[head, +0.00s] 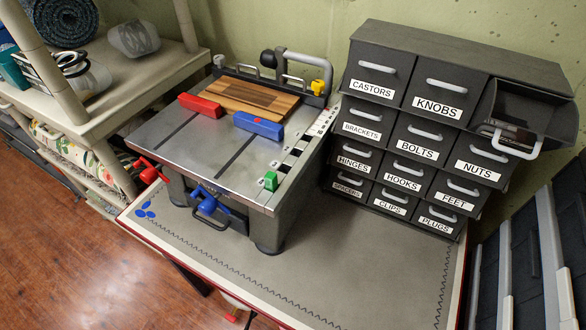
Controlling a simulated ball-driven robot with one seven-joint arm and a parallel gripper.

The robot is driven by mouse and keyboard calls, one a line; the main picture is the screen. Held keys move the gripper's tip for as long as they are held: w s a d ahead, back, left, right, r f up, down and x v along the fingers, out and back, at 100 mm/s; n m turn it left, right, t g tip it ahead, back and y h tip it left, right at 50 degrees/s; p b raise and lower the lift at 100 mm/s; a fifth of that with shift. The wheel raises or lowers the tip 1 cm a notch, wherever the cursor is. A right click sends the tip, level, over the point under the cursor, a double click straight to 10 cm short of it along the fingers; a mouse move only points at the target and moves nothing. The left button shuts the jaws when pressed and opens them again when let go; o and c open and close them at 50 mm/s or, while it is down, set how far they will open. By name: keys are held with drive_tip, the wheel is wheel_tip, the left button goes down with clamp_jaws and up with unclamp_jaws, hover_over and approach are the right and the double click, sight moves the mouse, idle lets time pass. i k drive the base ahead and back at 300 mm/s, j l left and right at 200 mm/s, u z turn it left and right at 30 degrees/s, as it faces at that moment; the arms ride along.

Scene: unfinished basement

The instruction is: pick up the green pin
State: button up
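A small green pin (271,181) sits at the front right corner of the grey metal machine top (187,151). It is in or on the strip of dark slots along the right edge; I cannot tell how deep it sits. Nothing covers it in the head view. My gripper is not in view.
Red (201,105) and blue (258,125) blocks flank a striped wooden board (245,97) on the machine. A yellow knob (318,87) is behind. A labelled drawer cabinet (421,130) stands right, its top right drawer (525,112) open. The bench top (350,262) in front is mostly clear.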

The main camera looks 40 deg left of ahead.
sight(270, 178)
drive_tip(key=i+l, duration=0.45)
drive_tip(key=i+u, duration=0.1)
drive_tip(key=u, duration=0.3)
drive_tip(key=l+u, duration=0.15)
drive_tip(key=u, duration=0.2)
drive_tip(key=i+l+u, duration=0.1)
drive_tip(key=u, duration=0.3)
